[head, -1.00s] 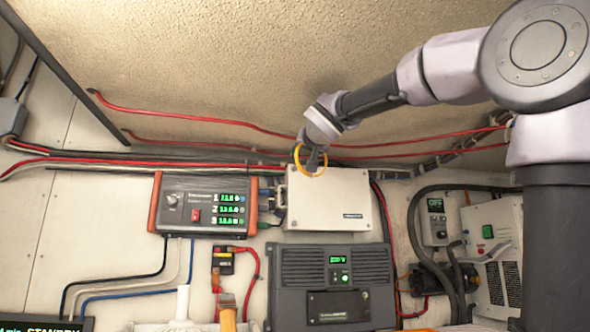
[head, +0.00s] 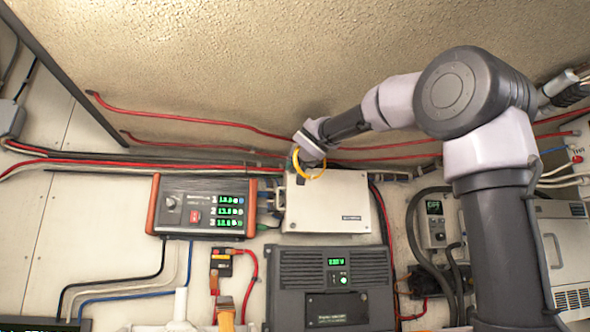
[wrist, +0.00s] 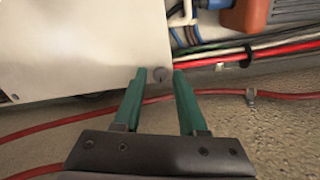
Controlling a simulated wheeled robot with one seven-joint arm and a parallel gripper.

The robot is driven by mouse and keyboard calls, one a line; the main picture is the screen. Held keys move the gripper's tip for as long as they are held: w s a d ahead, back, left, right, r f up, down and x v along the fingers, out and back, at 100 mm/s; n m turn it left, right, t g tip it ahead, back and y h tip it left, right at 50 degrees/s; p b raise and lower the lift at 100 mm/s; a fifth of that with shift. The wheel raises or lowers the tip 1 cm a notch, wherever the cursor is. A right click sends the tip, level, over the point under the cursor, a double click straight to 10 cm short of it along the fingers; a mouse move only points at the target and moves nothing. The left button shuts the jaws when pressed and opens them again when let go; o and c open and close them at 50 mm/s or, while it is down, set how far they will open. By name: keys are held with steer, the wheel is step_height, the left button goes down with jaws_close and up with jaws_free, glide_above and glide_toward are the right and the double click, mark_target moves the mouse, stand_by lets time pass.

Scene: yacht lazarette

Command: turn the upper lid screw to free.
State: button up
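The pale box (head: 345,205) is mounted on the wall at the middle of the head view. Its lid fills the upper left of the wrist view (wrist: 70,45). A small grey round screw (wrist: 159,74) shows by the box's corner in the wrist view. My gripper (wrist: 160,73) is open, with one green finger on each side of the screw in the picture. A narrow gap shows on both sides; I cannot tell whether the tips reach its depth. In the head view my gripper (head: 298,165) is at the box's upper left, and the screw is hidden.
Red cables (head: 225,122) run above the box and show close to my fingers in the wrist view (wrist: 240,92). An orange-sided display unit (head: 201,206) is left of the box. A dark grey panel unit (head: 333,284) is below it.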

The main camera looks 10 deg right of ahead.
jaws_close()
steer(key=shift+n, duration=0.3)
steer(key=n, duration=1.1)
steer(key=shift+n, duration=0.3)
steer(key=n, duration=0.5)
steer(key=shift+n, duration=0.3)
